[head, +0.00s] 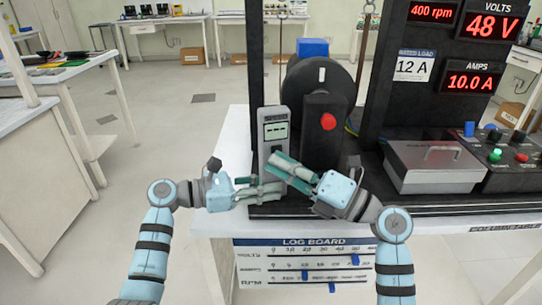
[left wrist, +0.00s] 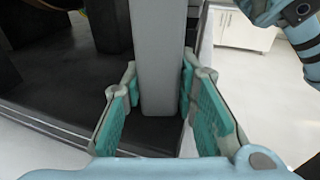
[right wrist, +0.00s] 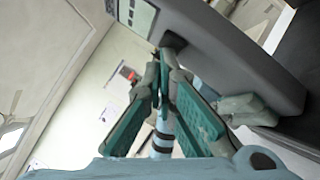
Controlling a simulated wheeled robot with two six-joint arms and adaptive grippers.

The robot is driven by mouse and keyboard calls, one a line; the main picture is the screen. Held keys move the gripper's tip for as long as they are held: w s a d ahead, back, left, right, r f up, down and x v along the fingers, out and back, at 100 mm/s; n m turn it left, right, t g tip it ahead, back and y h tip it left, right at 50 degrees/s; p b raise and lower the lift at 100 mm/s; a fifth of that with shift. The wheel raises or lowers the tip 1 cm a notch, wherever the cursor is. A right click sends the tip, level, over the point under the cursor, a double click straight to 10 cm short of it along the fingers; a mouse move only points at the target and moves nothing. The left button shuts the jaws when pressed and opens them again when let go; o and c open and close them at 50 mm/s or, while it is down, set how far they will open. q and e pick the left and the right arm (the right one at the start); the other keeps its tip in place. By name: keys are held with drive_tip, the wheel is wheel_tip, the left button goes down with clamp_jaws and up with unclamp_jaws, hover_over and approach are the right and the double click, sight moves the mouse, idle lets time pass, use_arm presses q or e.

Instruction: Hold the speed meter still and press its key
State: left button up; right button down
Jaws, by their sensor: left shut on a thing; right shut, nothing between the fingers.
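The speed meter (head: 276,125) is a grey upright box with a small display, standing at the front left of the rig. My left gripper (head: 279,189) is shut on its lower body; the left wrist view shows the meter (left wrist: 161,60) between the fingers. My right gripper (head: 277,160) is shut and empty in front of the meter's face. In the right wrist view, its closed fingertips (right wrist: 160,62) are close to the dark key (right wrist: 173,42) below the display (right wrist: 137,16).
A dark post with a red button (head: 328,122) stands just right of the meter, before a black wheel (head: 338,76). A grey lidded box (head: 432,168) and a control panel (head: 507,158) are farther right. The LOG BOARD (head: 305,265) hangs below the table's front edge.

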idle(0.3)
drive_tip(key=shift+s+d, duration=0.2)
drive_tip(key=shift+s, duration=0.4)
drive_tip(key=s+d, duration=0.1)
drive_tip(key=s, duration=0.4)
drive_tip(key=shift+s+d, duration=0.35)
drive_tip(key=shift+s, duration=0.05)
use_arm(q)
drive_tip(key=o, duration=0.9)
drive_tip(key=shift+o, duration=0.2)
